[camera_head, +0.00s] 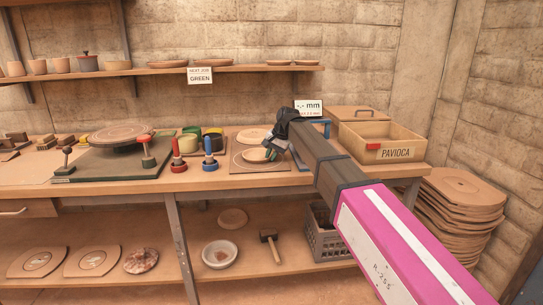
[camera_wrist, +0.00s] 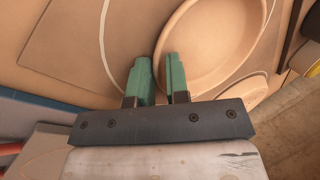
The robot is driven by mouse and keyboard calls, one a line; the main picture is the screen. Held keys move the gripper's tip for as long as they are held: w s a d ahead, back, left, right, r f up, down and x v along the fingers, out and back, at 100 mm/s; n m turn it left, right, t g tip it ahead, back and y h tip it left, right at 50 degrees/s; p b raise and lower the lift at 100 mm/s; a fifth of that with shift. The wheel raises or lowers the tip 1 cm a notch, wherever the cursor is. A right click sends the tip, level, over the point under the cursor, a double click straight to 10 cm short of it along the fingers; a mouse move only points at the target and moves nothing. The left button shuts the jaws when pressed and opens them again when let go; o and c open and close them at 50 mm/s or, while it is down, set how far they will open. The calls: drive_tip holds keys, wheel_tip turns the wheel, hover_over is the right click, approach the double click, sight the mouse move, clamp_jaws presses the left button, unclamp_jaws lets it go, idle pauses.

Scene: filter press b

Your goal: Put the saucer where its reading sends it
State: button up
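The saucer (camera_head: 253,156), a shallow round tan clay dish, lies on a tan board (camera_head: 240,169) on the bench. In the wrist view the saucer (camera_wrist: 215,45) is large, right of the fingers. My gripper (camera_head: 273,150) is over the saucer's right side. Its green fingers (camera_wrist: 159,80) are apart; the right one overlaps the dish and the left one is outside its rim. I cannot tell whether they touch it. A gauge display (camera_head: 308,107) behind shows dashes and "mm", no number. A card (camera_head: 200,76) on the shelf reads "GREEN", its upper line small.
A wooden box (camera_head: 381,153) marked PAVIOCA stands right of my arm. Another pale disc (camera_head: 253,135) is behind the saucer. A lower shelf holds plates, a bowl and a mallet.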

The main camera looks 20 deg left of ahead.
drive_tip(key=v, duration=1.2)
drive_tip(key=shift+s+r, duration=0.1)
